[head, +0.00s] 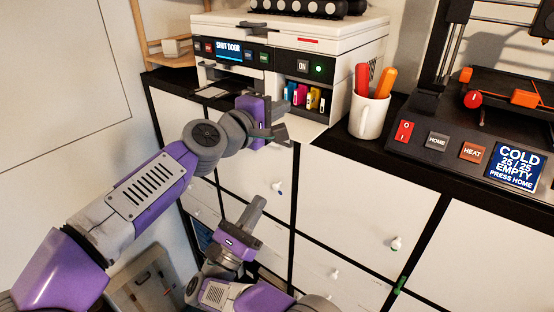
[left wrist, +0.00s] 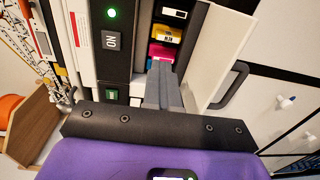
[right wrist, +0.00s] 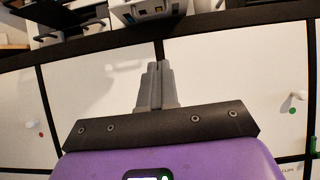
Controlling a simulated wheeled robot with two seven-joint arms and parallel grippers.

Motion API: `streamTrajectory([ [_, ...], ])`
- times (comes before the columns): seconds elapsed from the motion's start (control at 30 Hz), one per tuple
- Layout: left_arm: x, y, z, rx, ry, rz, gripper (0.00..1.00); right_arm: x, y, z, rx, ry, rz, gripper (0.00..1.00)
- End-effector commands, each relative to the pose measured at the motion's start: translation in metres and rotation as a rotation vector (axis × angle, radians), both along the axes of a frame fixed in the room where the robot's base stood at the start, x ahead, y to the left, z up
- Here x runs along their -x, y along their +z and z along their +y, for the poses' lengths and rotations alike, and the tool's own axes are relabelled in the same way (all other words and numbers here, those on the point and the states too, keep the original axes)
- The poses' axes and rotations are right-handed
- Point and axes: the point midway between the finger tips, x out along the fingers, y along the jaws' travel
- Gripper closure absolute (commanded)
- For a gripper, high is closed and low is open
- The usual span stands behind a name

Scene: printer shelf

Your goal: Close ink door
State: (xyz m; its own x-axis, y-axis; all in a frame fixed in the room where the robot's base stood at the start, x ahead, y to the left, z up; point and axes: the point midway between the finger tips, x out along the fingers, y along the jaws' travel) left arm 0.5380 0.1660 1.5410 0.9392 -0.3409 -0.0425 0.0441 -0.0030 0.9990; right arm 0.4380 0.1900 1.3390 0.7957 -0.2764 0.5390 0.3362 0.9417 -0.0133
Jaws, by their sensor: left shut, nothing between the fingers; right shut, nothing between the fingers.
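The white printer (head: 300,42) stands on the cabinet top, its screen (head: 229,50) reading "SHUT DOOR". Its ink door (head: 308,129) is open, folded down below the bay of coloured ink cartridges (head: 305,96). In the left wrist view the ink door (left wrist: 220,48) is a white panel with a dark handle (left wrist: 232,86), beside the cartridges (left wrist: 164,48). My left gripper (head: 277,132) is shut and empty, in front of the bay by the door; touching cannot be told. My right gripper (head: 257,205) is shut and empty, lower down before the white cabinet fronts.
A white mug (head: 369,115) with red and orange handles stands right of the printer. Farther right is a 3D printer with a control panel (head: 470,150). White cabinet fronts with small knobs (head: 396,243) lie below. A wooden rack (head: 160,45) stands left.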

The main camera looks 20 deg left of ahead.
Motion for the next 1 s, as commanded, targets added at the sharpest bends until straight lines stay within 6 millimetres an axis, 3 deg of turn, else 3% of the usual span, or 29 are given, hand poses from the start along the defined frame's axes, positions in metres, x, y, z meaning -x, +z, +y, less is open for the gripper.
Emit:
streamTrajectory([
  [0.43, 0.000, 0.000, 0.000, 0.000, 0.000, 0.000, 1.00, -0.073, 0.049, -0.026, 0.003, -0.003, 0.000, 1.00],
  [0.7, 0.000, 0.000, 0.000, 0.000, 0.000, 0.000, 1.00, -0.079, 0.081, -0.027, 0.005, -0.001, 0.002, 1.00],
  [1.0, 0.000, 0.000, 0.000, 0.000, 0.000, 0.000, 1.00, -0.079, 0.086, -0.027, 0.006, -0.001, 0.003, 1.00],
])
